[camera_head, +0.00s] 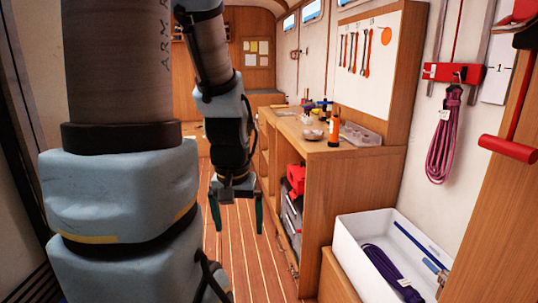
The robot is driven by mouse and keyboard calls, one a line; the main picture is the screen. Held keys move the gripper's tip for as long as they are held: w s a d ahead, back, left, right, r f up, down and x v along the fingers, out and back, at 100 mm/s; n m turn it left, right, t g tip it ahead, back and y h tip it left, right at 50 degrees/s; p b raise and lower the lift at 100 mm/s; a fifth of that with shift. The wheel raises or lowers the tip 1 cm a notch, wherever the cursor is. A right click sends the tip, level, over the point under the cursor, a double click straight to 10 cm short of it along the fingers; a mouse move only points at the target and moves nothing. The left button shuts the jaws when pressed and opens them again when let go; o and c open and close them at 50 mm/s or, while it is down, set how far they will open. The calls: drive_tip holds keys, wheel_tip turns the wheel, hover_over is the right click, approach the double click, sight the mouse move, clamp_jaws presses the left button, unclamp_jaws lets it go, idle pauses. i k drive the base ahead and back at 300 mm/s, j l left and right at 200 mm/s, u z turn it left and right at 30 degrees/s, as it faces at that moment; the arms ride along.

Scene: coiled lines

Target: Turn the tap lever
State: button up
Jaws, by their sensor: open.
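I cannot make out a tap or its lever for certain in this view. A red bar-shaped handle (508,150) hangs at the right edge, and I cannot tell what it belongs to. My gripper (237,226) hangs pointing down over the plank floor, left of the wooden workbench. Its two dark green fingers are spread apart with nothing between them. My arm fills the left side and hides what is behind it.
The wooden workbench (362,190) carries an orange bottle (334,128) and a clear tray. A white bin (347,246) at the lower right holds purple rope and blue-handled tools. A purple coil (443,140) hangs from a red wall holder. Plank floor (262,275) is clear.

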sight(425, 260)
drive_tip(key=z, duration=1.05)
